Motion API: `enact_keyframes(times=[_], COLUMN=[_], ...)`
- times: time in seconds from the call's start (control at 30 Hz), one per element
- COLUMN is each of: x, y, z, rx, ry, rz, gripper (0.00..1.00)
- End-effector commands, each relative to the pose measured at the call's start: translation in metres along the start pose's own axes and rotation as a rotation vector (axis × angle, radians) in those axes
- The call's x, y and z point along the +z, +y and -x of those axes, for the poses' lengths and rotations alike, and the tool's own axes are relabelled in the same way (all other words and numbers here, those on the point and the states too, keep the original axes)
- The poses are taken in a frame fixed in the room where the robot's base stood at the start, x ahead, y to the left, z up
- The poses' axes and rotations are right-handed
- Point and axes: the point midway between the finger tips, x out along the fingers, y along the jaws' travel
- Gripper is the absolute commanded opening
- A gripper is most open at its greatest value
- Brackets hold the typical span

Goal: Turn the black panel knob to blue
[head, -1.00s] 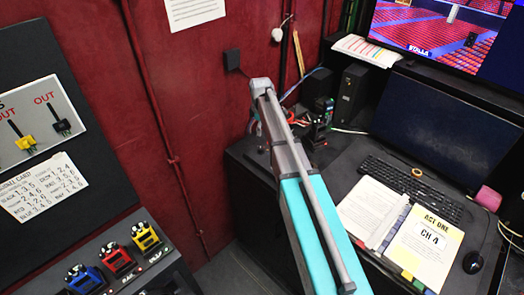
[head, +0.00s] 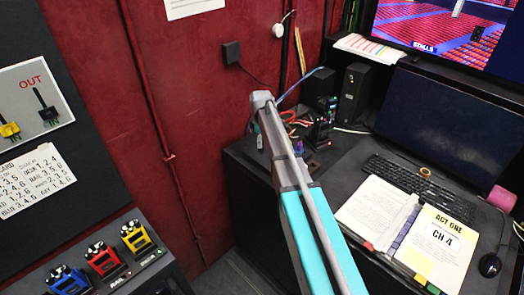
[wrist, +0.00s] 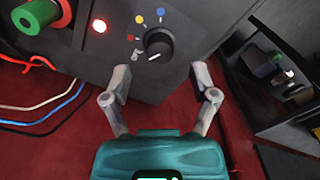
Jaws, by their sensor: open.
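The black knob (wrist: 158,43) is on a dark panel face in the wrist view. A white mark on it points to the lower left, near a small white symbol. Blue (wrist: 160,12), yellow (wrist: 139,18) and red (wrist: 130,38) dots curve around its upper left side. My gripper (wrist: 160,78) is open and empty, with one finger to each side just below the knob in the picture. I cannot tell whether either fingertip touches the panel. In the head view my arm crosses the middle, and neither the knob nor the gripper can be made out.
In the wrist view a lit red lamp (wrist: 99,26) and a green-capped part (wrist: 34,16) are left of the knob, with cables (wrist: 40,122) below. In the head view a desk with a keyboard (head: 412,180) is right, and blue, red and yellow devices (head: 103,259) are lower left.

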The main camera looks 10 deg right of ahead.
Motion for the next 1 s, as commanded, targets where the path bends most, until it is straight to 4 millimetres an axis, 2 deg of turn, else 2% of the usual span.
enact_keyframes(times=[0.1, 0.4, 0.93, 1.0], x=[0.0, 0.001, 0.001, 0.002], y=[0.0, 0.0, 0.001, 0.001], z=[-0.013, -0.03, -0.033, -0.033], rx=[0.0, 0.0, 0.0, 0.0], ry=[0.0, 0.0, 0.0, 0.0], rz=[0.0, -0.001, -0.002, -0.002], gripper=[0.76, 0.76, 0.76, 0.63])
